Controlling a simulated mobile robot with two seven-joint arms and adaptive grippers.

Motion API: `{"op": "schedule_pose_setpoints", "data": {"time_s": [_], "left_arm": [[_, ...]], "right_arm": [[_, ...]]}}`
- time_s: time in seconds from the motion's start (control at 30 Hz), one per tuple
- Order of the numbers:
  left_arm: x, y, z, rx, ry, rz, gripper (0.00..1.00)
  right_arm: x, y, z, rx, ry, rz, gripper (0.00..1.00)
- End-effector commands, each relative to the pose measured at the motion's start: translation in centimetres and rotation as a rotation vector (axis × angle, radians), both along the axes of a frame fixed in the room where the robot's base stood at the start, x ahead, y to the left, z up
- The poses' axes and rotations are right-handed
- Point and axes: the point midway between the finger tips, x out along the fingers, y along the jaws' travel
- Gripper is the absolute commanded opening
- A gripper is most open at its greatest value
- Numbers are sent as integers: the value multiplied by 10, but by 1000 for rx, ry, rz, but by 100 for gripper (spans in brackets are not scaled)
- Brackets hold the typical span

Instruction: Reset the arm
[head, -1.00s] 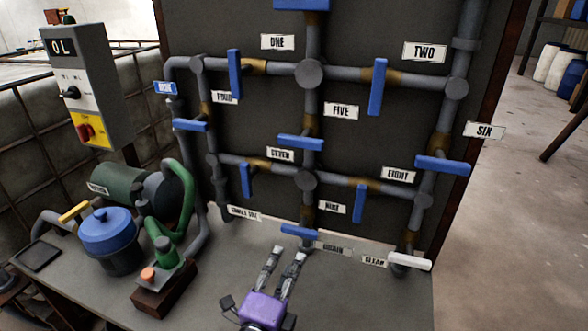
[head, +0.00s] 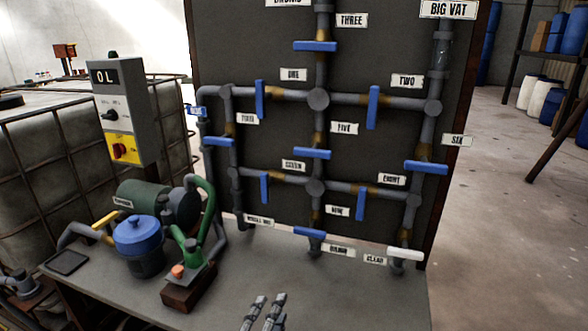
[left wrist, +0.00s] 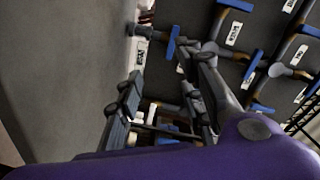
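My left gripper (head: 268,299) is at the bottom edge of the head view, in front of the pipe panel and over the grey bench top. Only its two grey fingers show there. In the left wrist view the fingers (left wrist: 165,105) stand apart with nothing held between them, and the purple gripper body fills the bottom. The gripper is apart from the nearest blue valve handle (head: 310,232) and the white handle (head: 406,254). My right gripper is in neither view.
The dark panel (head: 280,70) carries grey pipes with several blue valve handles. A pump (head: 160,204), a blue-lidded pot (head: 138,235) and a green-handled device (head: 190,250) stand on the bench at left. A control box (head: 122,110) is behind them. The bench front (head: 330,290) is clear.

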Motion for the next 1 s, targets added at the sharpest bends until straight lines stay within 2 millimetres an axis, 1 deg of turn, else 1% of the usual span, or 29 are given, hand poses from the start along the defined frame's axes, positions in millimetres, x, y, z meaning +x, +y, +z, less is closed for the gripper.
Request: {"op": "schedule_pose_setpoints", "data": {"time_s": [0.03,0.1,0.17,0.27,0.37,0.4,0.47,0.5,0.57,0.6,0.7,0.8,0.83,0.9,1.0], "left_arm": [[-13,12,-10,-97,76,33,35],[-31,26,-27,-223,171,76,35],[-49,37,-42,-321,249,117,35],[-86,57,-66,-481,377,199,35],[-135,80,-88,-643,507,305,35],[-158,89,-96,-710,558,353,35],[-195,103,-107,-804,630,430,35],[-220,111,-112,-857,669,481,35],[-255,122,-117,-918,715,546,35],[-276,128,-120,-942,740,583,35],[-318,141,-126,-959,776,652,35],[-346,148,-130,-955,799,694,35],[-351,149,-131,-954,804,700,35],[-359,150,-133,-950,812,710,35],[-359,150,-133,-950,812,710,35]], "right_arm": [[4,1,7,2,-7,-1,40],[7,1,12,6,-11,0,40],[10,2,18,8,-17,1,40],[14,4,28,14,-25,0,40],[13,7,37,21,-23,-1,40],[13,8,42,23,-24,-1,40],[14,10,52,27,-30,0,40],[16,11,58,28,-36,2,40],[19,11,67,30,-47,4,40],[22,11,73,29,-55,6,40],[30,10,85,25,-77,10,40],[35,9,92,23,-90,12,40],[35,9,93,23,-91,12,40],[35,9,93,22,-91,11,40],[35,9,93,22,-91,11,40]]}}
